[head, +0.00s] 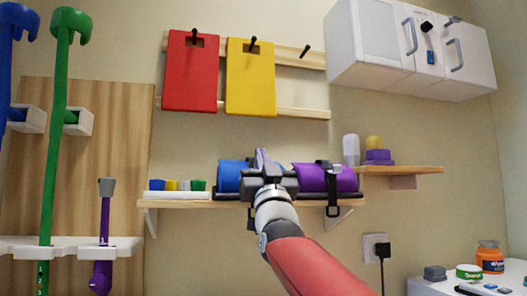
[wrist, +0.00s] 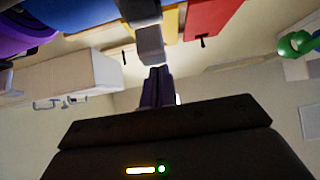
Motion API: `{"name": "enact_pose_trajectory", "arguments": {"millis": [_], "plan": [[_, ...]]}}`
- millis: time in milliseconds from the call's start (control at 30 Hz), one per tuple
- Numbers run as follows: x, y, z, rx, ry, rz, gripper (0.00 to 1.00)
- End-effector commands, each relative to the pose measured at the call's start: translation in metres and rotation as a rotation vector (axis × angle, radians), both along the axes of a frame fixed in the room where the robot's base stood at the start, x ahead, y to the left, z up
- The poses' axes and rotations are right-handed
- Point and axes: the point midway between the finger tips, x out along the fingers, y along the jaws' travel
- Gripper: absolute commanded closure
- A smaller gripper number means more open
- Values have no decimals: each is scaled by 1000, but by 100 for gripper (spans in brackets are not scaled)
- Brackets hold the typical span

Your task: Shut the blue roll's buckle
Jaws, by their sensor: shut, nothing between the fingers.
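The blue roll (head: 231,176) lies on the wall shelf, partly hidden behind my gripper (head: 261,157). In the wrist view, the blue roll (wrist: 82,12) shows at the top left. A dark strap (wrist: 139,9) runs over the roll and ends in a grey block (wrist: 150,46), which looks like part of the buckle. My gripper (wrist: 157,72) is shut and empty, its fingertips close to the grey block. I cannot tell whether they touch. The head view does not show this buckle clearly, since my gripper covers the front of the roll.
A purple roll (head: 312,178) with a black strap (head: 334,190) lies close on the right. Small coloured pots (head: 184,185) stand left on the shelf (head: 180,204). Red (head: 191,72) and yellow (head: 250,80) boards hang above. A white cabinet (head: 385,45) is at upper right.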

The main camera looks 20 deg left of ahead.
Motion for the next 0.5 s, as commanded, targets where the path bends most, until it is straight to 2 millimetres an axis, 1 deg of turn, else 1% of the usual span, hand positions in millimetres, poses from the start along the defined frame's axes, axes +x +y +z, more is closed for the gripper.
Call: {"name": "enact_pose_trajectory", "arguments": {"millis": [33,133,500], "plan": [[0,0,-5,-1,1,0,100],[1,0,-9,1,-1,0,100],[1,0,-10,2,-1,1,100]]}}
